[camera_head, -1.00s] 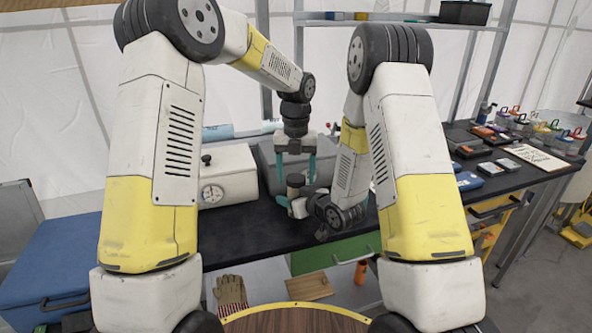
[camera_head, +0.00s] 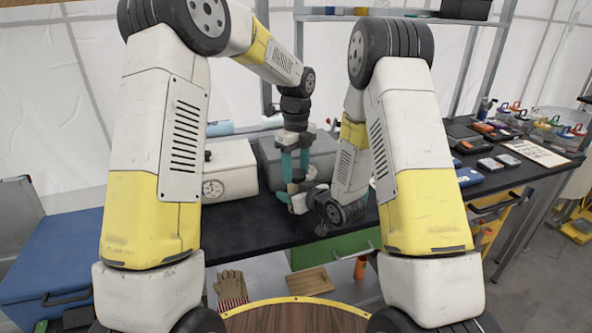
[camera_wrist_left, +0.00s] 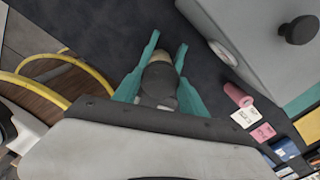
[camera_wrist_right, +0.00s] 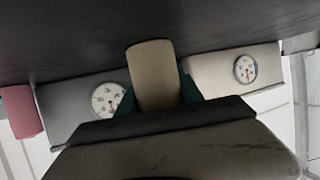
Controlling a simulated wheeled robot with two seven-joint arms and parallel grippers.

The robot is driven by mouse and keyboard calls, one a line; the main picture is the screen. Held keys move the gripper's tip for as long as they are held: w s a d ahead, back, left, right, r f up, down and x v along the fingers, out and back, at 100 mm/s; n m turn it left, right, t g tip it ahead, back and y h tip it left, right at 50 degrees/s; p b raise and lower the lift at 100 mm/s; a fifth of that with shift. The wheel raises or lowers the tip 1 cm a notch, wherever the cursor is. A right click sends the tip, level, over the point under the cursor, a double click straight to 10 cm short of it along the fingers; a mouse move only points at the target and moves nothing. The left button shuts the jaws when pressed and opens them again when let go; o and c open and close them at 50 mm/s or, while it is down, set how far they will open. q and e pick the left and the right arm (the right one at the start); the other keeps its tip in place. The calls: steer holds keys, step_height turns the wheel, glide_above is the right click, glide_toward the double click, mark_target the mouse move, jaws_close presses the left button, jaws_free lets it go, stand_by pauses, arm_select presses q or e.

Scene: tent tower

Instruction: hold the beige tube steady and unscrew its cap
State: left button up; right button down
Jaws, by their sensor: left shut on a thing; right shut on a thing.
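The beige tube (camera_wrist_right: 153,75) stands between the teal fingers of my right gripper (camera_wrist_right: 157,92), which is shut on it from the side. In the head view the tube (camera_head: 296,188) is mostly hidden by my grippers. My left gripper (camera_head: 295,172) points straight down from above, shut on the dark cap at the tube's top. In the left wrist view the cap (camera_wrist_left: 160,78) sits between the teal fingers of my left gripper (camera_wrist_left: 155,65). Whether the cap has turned cannot be seen.
A white box with a gauge (camera_head: 230,170) stands left of the tube on the black bench (camera_head: 245,228), with a grey case (camera_head: 322,152) behind. Blue cases and other small items (camera_head: 468,177) lie to the right. The bench front left of the tube is clear.

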arm_select(q)
steer(key=n, duration=0.3)
steer(key=shift+n, duration=0.3)
steer(key=o, duration=1.5)
steer(key=shift+o, duration=0.2)
steer(key=shift+r, duration=2.25)
steer(key=shift+c, duration=0.4)
step_height(320, 180, up, 3)
steer(key=m, duration=0.4)
steer(key=shift+r, duration=0.1)
steer(key=shift+m, duration=0.3)
steer(key=shift+f, duration=3.85)
